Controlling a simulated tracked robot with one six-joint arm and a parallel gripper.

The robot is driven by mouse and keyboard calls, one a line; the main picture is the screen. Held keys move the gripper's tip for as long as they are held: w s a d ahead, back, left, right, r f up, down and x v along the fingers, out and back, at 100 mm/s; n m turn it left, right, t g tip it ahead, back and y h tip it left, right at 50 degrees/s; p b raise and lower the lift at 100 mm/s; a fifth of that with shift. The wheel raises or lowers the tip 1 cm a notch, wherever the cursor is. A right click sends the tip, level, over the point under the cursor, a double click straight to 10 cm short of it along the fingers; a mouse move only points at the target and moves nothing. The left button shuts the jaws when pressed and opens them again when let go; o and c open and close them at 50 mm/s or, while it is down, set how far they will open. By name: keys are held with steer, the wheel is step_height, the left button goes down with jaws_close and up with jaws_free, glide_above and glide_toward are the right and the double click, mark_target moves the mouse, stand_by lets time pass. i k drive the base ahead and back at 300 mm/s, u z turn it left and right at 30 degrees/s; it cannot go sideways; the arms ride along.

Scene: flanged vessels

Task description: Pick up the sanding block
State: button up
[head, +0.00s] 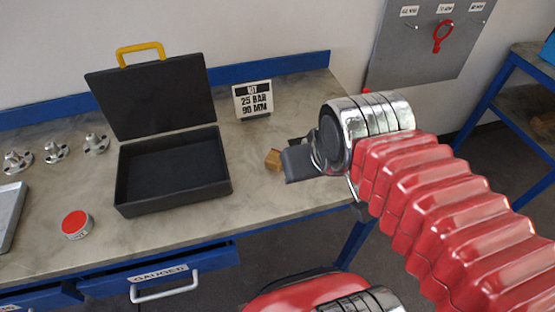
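A small brown block (273,160), which looks like the sanding block, is at the right part of the workbench top (255,195), right of the open black case. Only part of it shows; its right side is hidden behind my gripper. My gripper (290,161) is the dark grey piece at the end of my red, ribbed arm, right beside the block in the picture. Its fingers are seen from behind and overlap, so I cannot tell whether they are open or shut, or whether they touch the block.
An open black case (172,172) with a yellow handle stands left of the block. A sign (253,99) reading "25 BAR 90 MM" stands behind. A red-topped round tin (76,224) and several metal flanged fittings (54,150) are at left.

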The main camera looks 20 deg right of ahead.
mark_target(272, 161)
steer(key=z, duration=0.45)
steer(key=k, duration=1.1)
steer(key=u, duration=1)
steer(key=i, duration=1)
steer(key=u, duration=0.05)
